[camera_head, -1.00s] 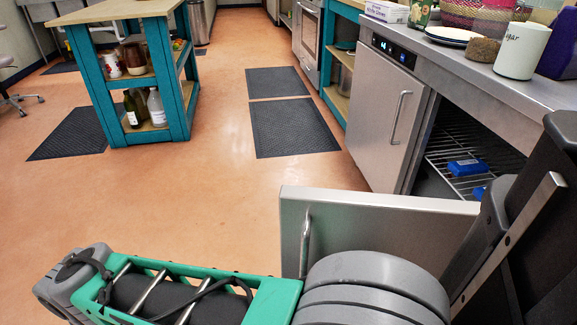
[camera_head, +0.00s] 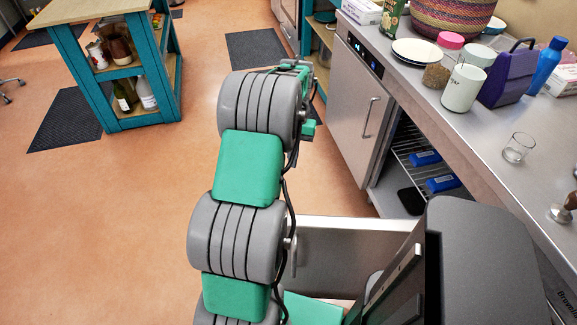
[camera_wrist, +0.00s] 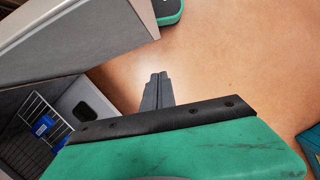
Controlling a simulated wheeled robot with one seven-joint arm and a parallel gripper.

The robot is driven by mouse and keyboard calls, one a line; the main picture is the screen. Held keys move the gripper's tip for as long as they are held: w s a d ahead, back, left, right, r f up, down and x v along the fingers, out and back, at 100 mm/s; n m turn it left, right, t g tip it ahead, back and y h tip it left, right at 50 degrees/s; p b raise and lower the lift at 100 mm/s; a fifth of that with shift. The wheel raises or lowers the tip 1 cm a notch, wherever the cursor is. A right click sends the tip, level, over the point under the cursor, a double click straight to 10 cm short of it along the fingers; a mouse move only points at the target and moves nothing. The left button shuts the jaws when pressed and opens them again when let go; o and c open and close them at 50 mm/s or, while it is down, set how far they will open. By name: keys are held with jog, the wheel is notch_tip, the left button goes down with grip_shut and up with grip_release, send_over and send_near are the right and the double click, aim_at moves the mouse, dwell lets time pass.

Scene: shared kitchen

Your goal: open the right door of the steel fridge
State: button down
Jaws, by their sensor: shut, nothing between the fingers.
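The steel fridge (camera_head: 350,85) is under the counter at the right in the head view. Its left door (camera_head: 352,125) is closed, with a vertical handle (camera_head: 370,118). Its right door (camera_head: 345,255) stands swung wide out into the room, partly hidden by my arm. The open compartment shows a wire shelf (camera_head: 405,150) and blue packs (camera_head: 424,158). In the wrist view my gripper (camera_wrist: 158,78) is shut and empty over the floor, right of the open compartment (camera_wrist: 30,150). A steel panel (camera_wrist: 75,45), seemingly the open door, fills the upper left. The gripper is apart from it.
The counter (camera_head: 490,125) holds a woven basket (camera_head: 445,18), plates (camera_head: 417,52), canisters (camera_head: 463,88), a purple container (camera_head: 508,75) and a glass (camera_head: 518,147). A teal wooden island (camera_head: 105,65) stands at the upper left. Open floor (camera_head: 120,220) lies left of my arm.

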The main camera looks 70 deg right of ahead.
jog(key=a+f, duration=0.6)
jog(key=f, duration=0.2)
jog(key=shift+s+f+p, duration=0.15)
jog(key=shift+f+p, duration=0.2)
jog(key=shift+p, duration=0.1)
jog(key=shift+a, duration=0.1)
jog(key=shift+s, duration=0.1)
